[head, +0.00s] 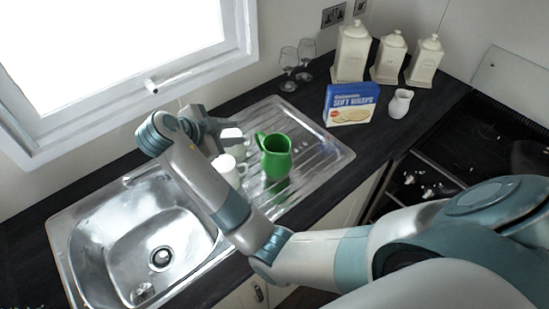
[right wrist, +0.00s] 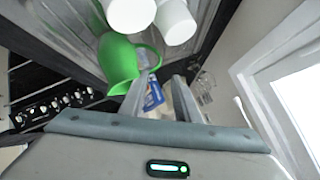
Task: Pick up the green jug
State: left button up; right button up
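The green jug (head: 277,162) stands upright on the steel draining board (head: 330,158), its handle toward the upper left in the head view. It also shows in the right wrist view (right wrist: 117,62), left of centre. My right gripper (head: 229,130) is over the draining board, to the left of the jug and toward the window. In the right wrist view its two fingers (right wrist: 162,82) are apart with nothing held between them. The left finger overlaps the jug's edge in that view; I cannot tell whether they touch. My left gripper is not in view.
White mugs (head: 226,168) stand close to the left of the jug, partly behind my arm. The sink (head: 150,225) lies left. A blue wraps box (head: 350,104), white small jug (head: 400,103), glasses (head: 289,65) and canisters (head: 352,52) stand behind. The hob (head: 480,140) is right.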

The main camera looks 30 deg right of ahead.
aim_at(256, 133)
jog(key=p+x, duration=0.1)
jog(key=x, duration=1.1)
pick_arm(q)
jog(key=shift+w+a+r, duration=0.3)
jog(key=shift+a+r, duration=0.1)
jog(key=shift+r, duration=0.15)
